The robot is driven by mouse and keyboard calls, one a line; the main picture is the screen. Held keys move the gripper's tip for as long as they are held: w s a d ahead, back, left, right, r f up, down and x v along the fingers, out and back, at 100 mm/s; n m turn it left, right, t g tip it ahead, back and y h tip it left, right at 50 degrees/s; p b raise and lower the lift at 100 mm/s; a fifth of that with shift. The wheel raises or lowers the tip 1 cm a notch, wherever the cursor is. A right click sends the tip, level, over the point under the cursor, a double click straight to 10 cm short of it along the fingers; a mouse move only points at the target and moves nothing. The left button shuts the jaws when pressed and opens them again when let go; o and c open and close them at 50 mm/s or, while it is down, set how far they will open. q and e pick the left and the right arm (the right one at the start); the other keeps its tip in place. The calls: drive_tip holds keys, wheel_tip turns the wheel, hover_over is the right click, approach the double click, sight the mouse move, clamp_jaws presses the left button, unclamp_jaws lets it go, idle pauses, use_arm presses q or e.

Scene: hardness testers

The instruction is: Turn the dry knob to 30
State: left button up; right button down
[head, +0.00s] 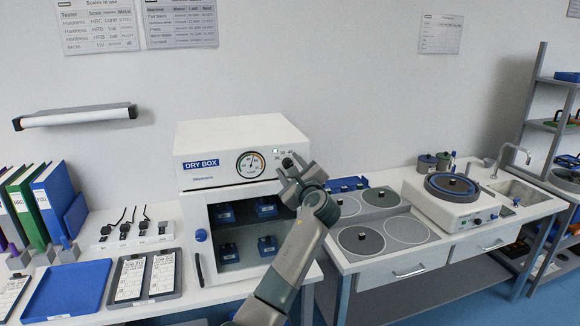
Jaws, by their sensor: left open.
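The white dry box (225,138) stands on the bench, with a blue DRY BOX label and a round dial gauge (250,164) on its upper panel. Small scale marks (283,153) show on the panel to the right of the gauge. The knob itself is hidden behind my gripper, so its setting cannot be read. My left gripper (287,168) is open in front of the panel, just below those marks. I cannot tell whether its fingers touch the knob. My right gripper is not in view.
Blue blocks sit behind the dry box's window (245,235). A blue tray (68,288) and framed cards (145,275) lie to the left. Grey discs (361,240) and a polishing machine (447,205) are on the right bench, by a sink (522,188).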

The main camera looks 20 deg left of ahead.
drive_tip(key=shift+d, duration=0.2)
use_arm(q)
drive_tip(key=c, duration=1)
drive_tip(key=shift+c, duration=0.2)
